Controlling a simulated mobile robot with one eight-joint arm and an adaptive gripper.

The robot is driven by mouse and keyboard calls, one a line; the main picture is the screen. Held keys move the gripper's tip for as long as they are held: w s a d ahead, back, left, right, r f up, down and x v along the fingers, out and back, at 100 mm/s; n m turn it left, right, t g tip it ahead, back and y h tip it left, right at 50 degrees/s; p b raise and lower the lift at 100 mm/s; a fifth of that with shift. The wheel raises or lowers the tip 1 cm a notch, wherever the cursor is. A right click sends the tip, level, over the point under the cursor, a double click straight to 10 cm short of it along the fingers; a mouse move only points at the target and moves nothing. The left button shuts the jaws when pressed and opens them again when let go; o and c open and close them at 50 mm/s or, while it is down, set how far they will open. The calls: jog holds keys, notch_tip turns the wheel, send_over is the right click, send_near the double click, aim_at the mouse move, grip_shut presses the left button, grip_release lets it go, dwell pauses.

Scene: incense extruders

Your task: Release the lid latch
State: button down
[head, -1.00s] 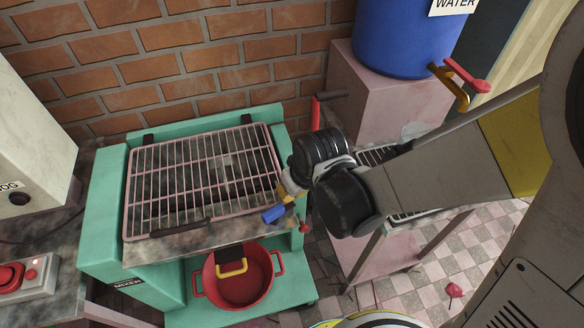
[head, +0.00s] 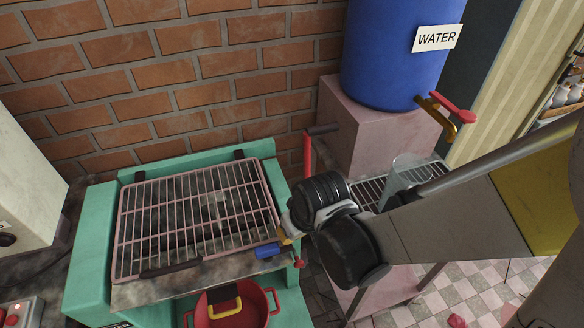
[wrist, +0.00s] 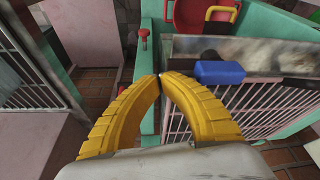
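A grille lid (head: 150,215) of pinkish bars lies flat, closed over the green mixer (head: 90,265). A blue block (head: 267,251), which looks like the lid latch, sits at the lid's front right corner. It also shows in the wrist view (wrist: 220,72), right of my fingertips and apart from them. My gripper (wrist: 160,77) has yellow fingers with the tips together and nothing between them. In the head view my gripper (head: 284,238) is mostly hidden behind my wrist, close to the blue block.
A red knob (head: 298,262) is on the mixer's front right corner, also in the wrist view (wrist: 143,38). A red pot (head: 262,314) stands below. A pink pedestal (head: 350,125) with a blue water barrel (head: 395,60) is at the back right.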

notch_tip(320, 180, up, 9)
jog(key=p, duration=0.4)
jog(key=shift+w+r+p, duration=0.2)
jog(key=shift+w+p, duration=0.1)
jog(key=shift+w, duration=0.05)
dwell(0.4)
